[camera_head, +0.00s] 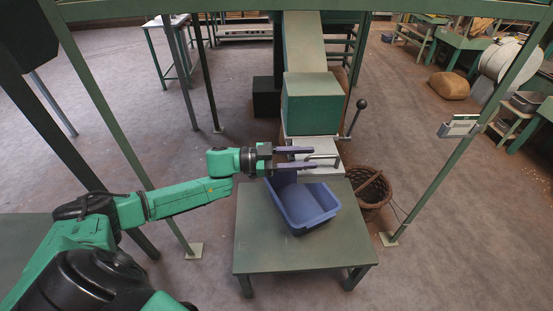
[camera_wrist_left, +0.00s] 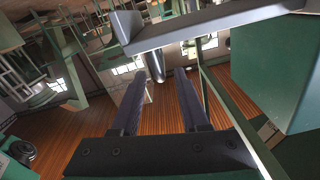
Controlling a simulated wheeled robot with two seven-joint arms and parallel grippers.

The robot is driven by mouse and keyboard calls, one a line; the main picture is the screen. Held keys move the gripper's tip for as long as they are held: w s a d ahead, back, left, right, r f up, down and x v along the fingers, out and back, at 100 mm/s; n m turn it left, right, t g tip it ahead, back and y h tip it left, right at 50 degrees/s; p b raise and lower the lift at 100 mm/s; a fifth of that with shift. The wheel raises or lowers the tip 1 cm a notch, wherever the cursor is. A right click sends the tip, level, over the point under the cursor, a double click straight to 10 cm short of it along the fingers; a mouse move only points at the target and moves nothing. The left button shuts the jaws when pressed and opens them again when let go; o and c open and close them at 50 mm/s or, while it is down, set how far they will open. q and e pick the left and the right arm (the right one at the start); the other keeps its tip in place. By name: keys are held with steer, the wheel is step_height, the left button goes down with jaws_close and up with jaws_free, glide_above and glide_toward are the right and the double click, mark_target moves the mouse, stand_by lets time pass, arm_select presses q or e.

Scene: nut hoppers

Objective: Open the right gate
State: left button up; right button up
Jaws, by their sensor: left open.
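A pale metal gate plate (camera_head: 318,174) with a thin bar handle (camera_head: 326,156) sits at the front of the green hopper box (camera_head: 312,105). My left gripper (camera_head: 314,158) reaches in from the left, open. Its two dark fingers lie across the front of the gate, one on each side of the handle in the picture. In the left wrist view the gripper (camera_wrist_left: 160,77) is open, and a short grey metal piece (camera_wrist_left: 158,66) shows between the fingertips. I cannot tell whether the fingers touch the handle. My right gripper is out of view.
A blue bin (camera_head: 304,207) stands on a low green table (camera_head: 263,248) below the gate. A lever with a black knob (camera_head: 361,104) rises right of the box. A wicker basket (camera_head: 371,194) stands right of the table. Green frame posts (camera_head: 455,157) flank the area.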

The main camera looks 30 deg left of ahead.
arm_select(q)
steer(key=v, duration=1)
steer(key=shift+s+a, duration=0.3)
